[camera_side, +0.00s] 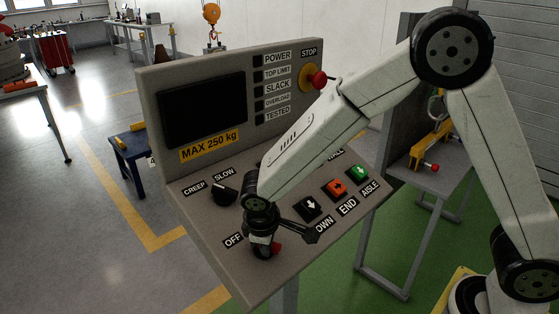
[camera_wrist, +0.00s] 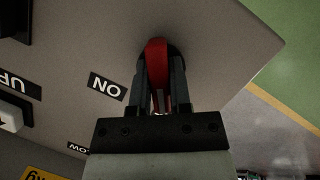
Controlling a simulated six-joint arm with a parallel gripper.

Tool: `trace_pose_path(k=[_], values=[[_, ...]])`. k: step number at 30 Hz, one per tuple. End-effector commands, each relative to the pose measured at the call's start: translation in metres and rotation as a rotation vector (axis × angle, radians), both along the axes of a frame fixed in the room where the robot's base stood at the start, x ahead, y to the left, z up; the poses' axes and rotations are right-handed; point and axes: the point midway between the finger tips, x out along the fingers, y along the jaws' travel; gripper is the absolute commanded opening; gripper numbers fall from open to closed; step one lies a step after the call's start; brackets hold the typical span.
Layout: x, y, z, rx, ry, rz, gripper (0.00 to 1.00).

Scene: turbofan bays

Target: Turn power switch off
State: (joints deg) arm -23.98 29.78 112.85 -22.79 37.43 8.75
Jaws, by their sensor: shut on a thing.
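The power switch (camera_wrist: 157,50) is a red knob with a pale line. It sits on the sloping grey face of the control panel (camera_side: 215,248). An ON label (camera_wrist: 107,87) lies to its left in the wrist view, and an OFF label (camera_side: 233,240) shows in the side view. My gripper (camera_wrist: 162,75) is shut on the red switch, with one finger on each side of it. In the side view my gripper (camera_side: 263,250) is low over the panel's front part, and only a bit of red (camera_side: 276,249) shows beside it.
A dark CREEP/SLOW knob (camera_side: 225,194) is up and left of my gripper. Black, orange and green push buttons (camera_side: 336,188) lie to the right. A red STOP button (camera_side: 319,79) sticks out from the upright panel above, beside a dark screen (camera_side: 203,109).

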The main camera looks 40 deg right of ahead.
Motion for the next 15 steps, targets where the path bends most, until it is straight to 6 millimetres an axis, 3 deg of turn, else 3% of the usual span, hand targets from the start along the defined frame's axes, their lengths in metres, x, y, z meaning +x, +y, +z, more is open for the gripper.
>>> trace_pose_path(k=[4, 5, 7, 15], values=[[-0.001, -0.0006, -0.0002, -0.003, 0.003, 0.003, 0.0], [-0.001, -0.0007, -0.0002, -0.003, 0.003, 0.003, 0.33], [-0.0008, -0.0006, -0.0002, -0.003, 0.003, 0.003, 0.56], [-0.0003, -0.0002, -0.0001, -0.001, 0.002, 0.0, 0.59]])
